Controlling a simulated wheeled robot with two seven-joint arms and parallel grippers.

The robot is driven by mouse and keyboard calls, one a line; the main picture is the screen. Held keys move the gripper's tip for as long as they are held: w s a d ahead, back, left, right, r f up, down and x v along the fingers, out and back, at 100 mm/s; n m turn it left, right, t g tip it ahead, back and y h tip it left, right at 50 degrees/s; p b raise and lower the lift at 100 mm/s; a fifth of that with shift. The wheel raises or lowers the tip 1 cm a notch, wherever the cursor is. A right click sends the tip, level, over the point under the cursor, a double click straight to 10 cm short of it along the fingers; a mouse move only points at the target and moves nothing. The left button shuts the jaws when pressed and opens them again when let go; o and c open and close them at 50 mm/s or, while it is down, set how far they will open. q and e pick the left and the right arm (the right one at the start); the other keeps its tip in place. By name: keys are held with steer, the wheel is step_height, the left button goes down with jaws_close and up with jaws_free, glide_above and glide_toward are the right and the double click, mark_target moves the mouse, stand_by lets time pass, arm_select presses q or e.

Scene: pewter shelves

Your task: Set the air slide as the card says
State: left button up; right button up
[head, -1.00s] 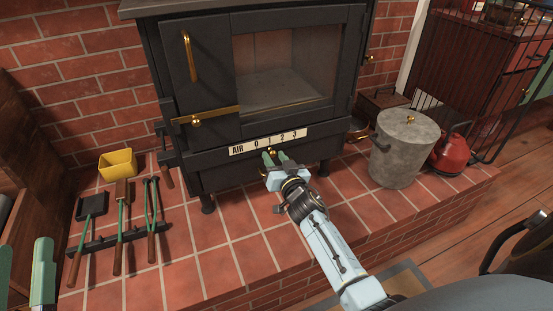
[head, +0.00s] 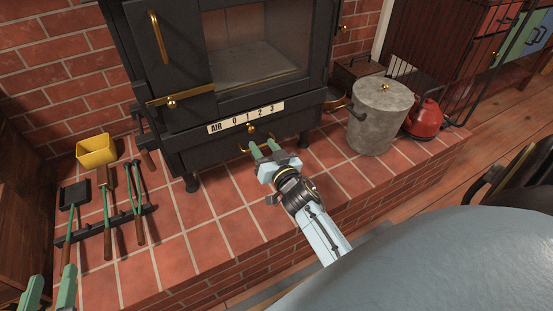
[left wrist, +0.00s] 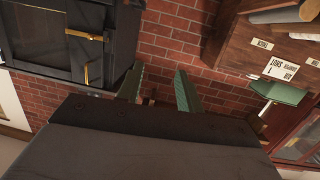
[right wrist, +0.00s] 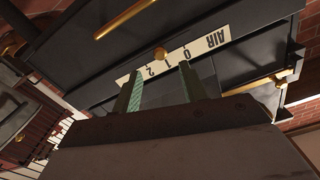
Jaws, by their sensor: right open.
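The stove's white air scale (head: 246,117), marked AIR 0 1 2 3, sits under the glass door. The small brass knob (head: 251,128) is just below it, near the 1; it also shows in the right wrist view (right wrist: 160,54). My right gripper (head: 264,148) is open and empty, with its fingertips near the brass drawer handle (head: 243,149), a little below the knob. Contact cannot be told. My left gripper (left wrist: 158,82) is open and empty, away from the stove. Small white cards (left wrist: 281,69) show on the wooden unit; their upside-down lettering is hard to read.
Fire tools (head: 108,215) and a yellow box (head: 96,151) are left on the tiled hearth. A grey lidded bucket (head: 380,118) and red kettle (head: 424,118) stand right. The tiles before the stove are mostly clear.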

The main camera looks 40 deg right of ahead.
arm_select(q)
steer(key=s+a+f+g+y+p, duration=0.2)
steer(key=s+f+g, duration=0.3)
steer(key=f, duration=0.3)
steer(key=shift+a+g, duration=0.6)
steer(key=shift+g, duration=0.1)
arm_select(e)
steer(key=s+a, duration=0.1)
steer(key=s, duration=0.6)
steer(key=shift+a, duration=0.1)
